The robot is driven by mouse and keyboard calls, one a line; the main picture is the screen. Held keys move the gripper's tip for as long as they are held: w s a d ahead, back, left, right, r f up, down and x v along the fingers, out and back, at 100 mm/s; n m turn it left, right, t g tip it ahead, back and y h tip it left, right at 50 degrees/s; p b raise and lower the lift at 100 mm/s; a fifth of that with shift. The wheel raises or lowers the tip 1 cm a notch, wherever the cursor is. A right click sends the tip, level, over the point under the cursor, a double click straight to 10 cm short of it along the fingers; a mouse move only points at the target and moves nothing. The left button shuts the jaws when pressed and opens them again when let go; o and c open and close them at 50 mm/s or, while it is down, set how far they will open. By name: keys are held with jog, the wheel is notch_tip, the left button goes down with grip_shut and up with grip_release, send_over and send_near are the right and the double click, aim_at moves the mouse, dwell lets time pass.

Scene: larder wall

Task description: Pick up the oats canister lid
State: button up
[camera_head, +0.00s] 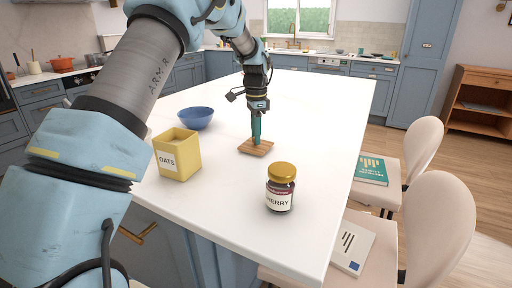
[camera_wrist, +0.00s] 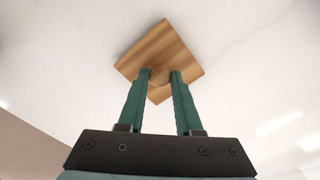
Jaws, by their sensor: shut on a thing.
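The oats canister lid (camera_head: 257,148) is a square wooden plate on the white island top in the head view. It fills the upper middle of the wrist view (camera_wrist: 163,50), with a small round knob (camera_wrist: 160,75) on it. My gripper (camera_head: 256,140) points straight down over the lid. In the wrist view its two green fingers (camera_wrist: 160,80) stand on either side of the knob and are shut on it. The yellow oats canister (camera_head: 178,155), labelled OATS, stands open at the top to the left of the lid. I cannot tell whether the lid touches the counter.
A jar with a gold cap (camera_head: 281,187) stands at the front right of the counter. A blue bowl (camera_head: 196,118) stands behind the canister. Chairs with books line the right edge. The counter behind the lid is clear.

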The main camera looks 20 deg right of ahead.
grip_shut()
